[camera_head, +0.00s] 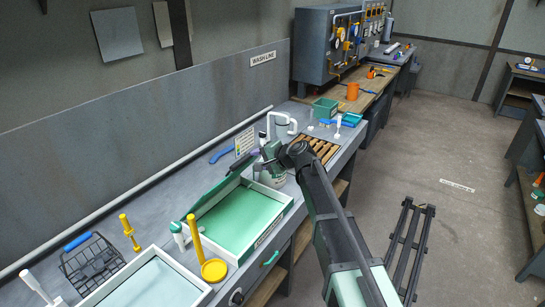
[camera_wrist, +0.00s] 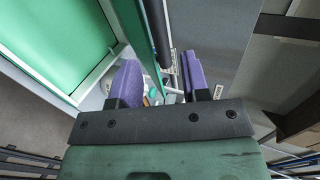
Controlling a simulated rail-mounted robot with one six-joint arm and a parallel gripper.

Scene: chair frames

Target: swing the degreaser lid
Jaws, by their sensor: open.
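The degreaser is a shallow pale-framed tank (camera_head: 288,207) with a bright green inside, on the grey wash bench. Its dark green lid (camera_head: 213,193) stands raised along the tank's back-left edge, seen nearly edge-on. My gripper (camera_head: 258,157) is at the lid's far end, partly hidden by my wrist. In the wrist view my gripper (camera_wrist: 158,78) has its purple fingers apart. A green-edged panel and a dark bar (camera_wrist: 158,30) run into the space between the fingers; I cannot tell whether they touch. The bright green surface (camera_wrist: 55,35) fills the upper left.
A yellow dipper (camera_head: 213,270) and a green-topped white bottle (camera_head: 178,236) stand beside the tank's near end. A wire basket (camera_head: 92,262) and a second tank (camera_head: 150,283) are nearer. A wooden slatted rack (camera_head: 322,148) and white tap (camera_head: 283,119) lie beyond.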

